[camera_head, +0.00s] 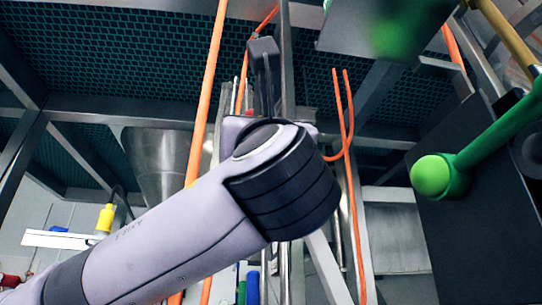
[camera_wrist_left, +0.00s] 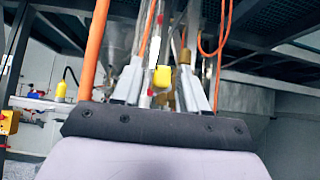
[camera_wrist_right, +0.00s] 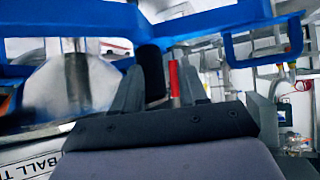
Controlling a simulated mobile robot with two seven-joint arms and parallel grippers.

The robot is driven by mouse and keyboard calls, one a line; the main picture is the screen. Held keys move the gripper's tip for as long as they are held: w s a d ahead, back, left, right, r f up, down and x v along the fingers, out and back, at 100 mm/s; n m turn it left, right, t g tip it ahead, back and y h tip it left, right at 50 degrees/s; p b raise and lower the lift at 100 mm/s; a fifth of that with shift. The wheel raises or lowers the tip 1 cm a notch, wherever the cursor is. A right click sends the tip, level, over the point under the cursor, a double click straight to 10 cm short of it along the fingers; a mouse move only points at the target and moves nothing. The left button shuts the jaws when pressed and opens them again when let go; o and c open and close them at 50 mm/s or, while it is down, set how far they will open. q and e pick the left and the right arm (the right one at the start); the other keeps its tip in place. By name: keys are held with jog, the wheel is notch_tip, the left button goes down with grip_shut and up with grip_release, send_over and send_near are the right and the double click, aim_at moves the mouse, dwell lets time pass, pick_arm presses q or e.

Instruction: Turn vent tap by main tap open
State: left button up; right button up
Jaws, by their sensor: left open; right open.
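My left arm comes in from the left in the head view, its gripper (camera_head: 264,75) pointing up. In the left wrist view the fingers (camera_wrist_left: 160,72) are apart. A small yellow handle-like piece (camera_wrist_left: 162,78) shows between them, with a brass-coloured fitting (camera_wrist_left: 187,58) just right; contact cannot be told. I cannot tell which piece is the vent tap or the main tap. A red part (camera_head: 236,126) is mostly hidden behind my left wrist. My right gripper (camera_wrist_right: 160,70) is open. A black upright piece (camera_wrist_right: 152,74) and a red bar (camera_wrist_right: 175,82) show between its fingers.
A large green lever with a ball end (camera_head: 434,175) stands at the right in the head view. Orange hoses (camera_head: 207,85) and metal posts surround my left gripper. A metal funnel (camera_head: 165,160) is behind. A blue frame (camera_wrist_right: 225,18) crosses the right wrist view.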

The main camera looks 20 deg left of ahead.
pick_arm(q)
grip_shut()
jog(key=shift+r+g+h, duration=0.6)
jog(key=shift+r+g, duration=0.2)
jog(key=shift+g, duration=0.2)
jog(key=shift+w+a+r+g+h+p, duration=0.15)
jog(key=shift+r+g+h+p, duration=0.25)
jog(key=shift+r+g+h, duration=0.7)
jog(key=shift+f, duration=0.25)
